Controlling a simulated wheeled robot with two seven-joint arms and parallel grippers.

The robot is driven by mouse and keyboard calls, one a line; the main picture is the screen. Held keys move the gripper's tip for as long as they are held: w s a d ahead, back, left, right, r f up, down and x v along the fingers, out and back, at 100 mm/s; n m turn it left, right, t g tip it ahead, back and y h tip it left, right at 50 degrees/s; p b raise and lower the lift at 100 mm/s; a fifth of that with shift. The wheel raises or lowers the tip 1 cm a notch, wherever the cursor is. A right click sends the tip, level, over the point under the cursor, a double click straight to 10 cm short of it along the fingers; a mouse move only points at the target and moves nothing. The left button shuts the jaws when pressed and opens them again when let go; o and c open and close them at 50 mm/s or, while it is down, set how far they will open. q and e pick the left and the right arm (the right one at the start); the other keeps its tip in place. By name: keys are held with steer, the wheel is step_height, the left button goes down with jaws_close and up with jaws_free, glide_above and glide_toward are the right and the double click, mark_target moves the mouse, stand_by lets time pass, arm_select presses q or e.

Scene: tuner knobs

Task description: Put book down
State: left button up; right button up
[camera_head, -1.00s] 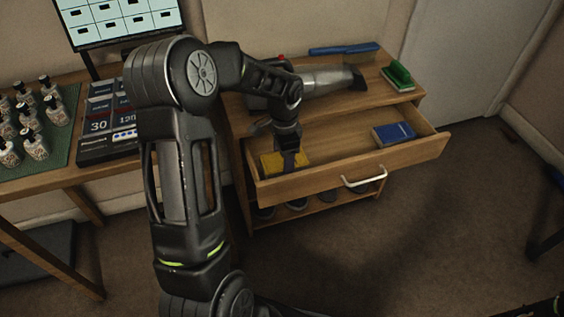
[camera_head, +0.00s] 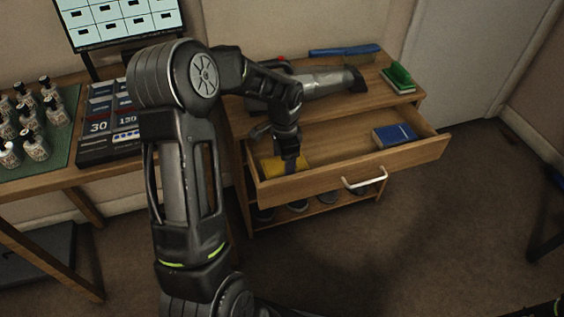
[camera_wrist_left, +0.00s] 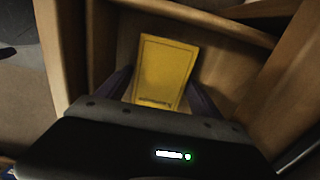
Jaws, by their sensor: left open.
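A yellow book (camera_head: 271,168) lies in the left end of the open drawer (camera_head: 345,180). It also shows in the left wrist view (camera_wrist_left: 164,72), flat on the drawer floor. My left gripper (camera_head: 289,165) points down into the drawer at the yellow book and hides part of it. In the left wrist view its two fingers (camera_wrist_left: 160,92) are spread, one on each side of the book's near end, and the jaws are open. A blue book (camera_head: 394,135) lies in the right end of the drawer. My right gripper is not in view.
A table at left holds several small bottles (camera_head: 38,146) and a dark panel with number tiles (camera_head: 104,125). The drawer's middle is free.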

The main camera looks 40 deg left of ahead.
mark_target(283, 164)
arm_select(q)
step_height(283, 164, up, 12)
steer(key=p, duration=0.2)
stand_by(1.7)
